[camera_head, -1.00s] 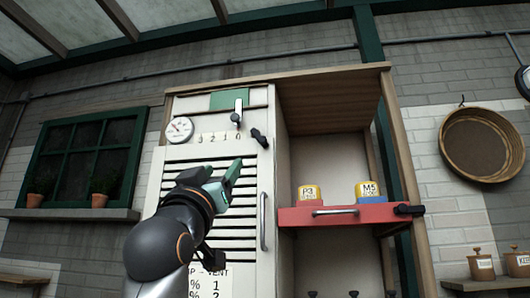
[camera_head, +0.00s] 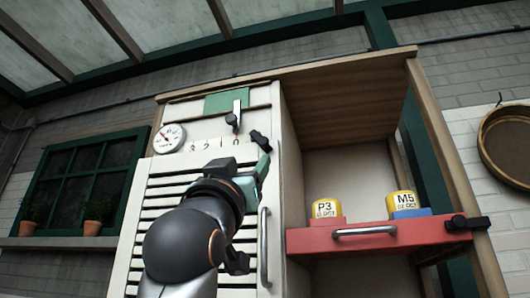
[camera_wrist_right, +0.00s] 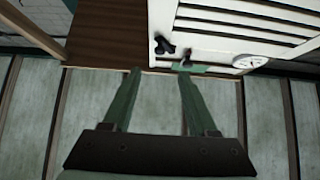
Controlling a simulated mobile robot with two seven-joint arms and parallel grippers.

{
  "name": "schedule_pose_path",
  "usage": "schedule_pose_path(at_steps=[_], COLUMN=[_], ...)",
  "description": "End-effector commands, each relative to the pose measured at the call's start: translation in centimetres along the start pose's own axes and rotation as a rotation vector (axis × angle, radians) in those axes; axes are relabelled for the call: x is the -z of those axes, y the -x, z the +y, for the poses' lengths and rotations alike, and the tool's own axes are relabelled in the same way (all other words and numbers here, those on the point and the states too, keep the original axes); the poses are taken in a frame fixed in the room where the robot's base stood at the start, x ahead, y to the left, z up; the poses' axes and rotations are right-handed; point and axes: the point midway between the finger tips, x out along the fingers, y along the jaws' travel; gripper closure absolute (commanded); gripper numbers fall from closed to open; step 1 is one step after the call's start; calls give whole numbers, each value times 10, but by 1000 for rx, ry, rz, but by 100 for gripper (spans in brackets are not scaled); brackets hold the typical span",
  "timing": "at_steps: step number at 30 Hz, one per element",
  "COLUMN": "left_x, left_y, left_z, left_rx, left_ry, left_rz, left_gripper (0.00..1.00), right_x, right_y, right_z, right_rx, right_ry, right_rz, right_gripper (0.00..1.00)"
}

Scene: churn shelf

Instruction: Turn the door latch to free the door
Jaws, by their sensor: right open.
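The door latch (camera_head: 260,140) is a small black handle at the upper right edge of the white slatted door (camera_head: 165,205). It lies tilted, its lower end toward the right. My right gripper (camera_head: 257,172), with green fingers, is open and empty just below the latch in the head view; I see no clear contact. In the right wrist view the picture is turned over: the latch (camera_wrist_right: 163,45) shows beyond and between the open fingertips (camera_wrist_right: 160,74), apart from them. My left gripper is not in view.
A black slider (camera_head: 235,115) stands above a number scale, left of the latch, beside a round gauge (camera_head: 169,138). The door has a metal handle (camera_head: 264,245).

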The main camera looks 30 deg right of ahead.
Motion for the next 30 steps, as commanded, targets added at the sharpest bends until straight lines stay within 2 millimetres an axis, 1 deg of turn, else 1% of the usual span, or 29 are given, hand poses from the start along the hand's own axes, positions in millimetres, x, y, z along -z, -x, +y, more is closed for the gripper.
schedule_pose_path(at_steps=[5,12,15,18,21,24,30], left_x=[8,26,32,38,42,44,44], left_y=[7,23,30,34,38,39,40], left_z=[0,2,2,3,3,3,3], left_rx=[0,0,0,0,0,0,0], left_ry=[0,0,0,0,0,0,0], left_rz=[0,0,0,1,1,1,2], left_gripper=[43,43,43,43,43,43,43], right_x=[3,4,4,3,2,1,0], right_y=[-19,-70,-90,-105,-116,-122,-124], right_z=[0,0,0,0,0,0,0], right_rx=[0,-1,-1,1,0,0,1], right_ry=[0,3,2,2,1,2,0], right_rz=[-1,-1,-1,-2,0,-1,0], right_gripper=[41,41,41,41,41,41,41])
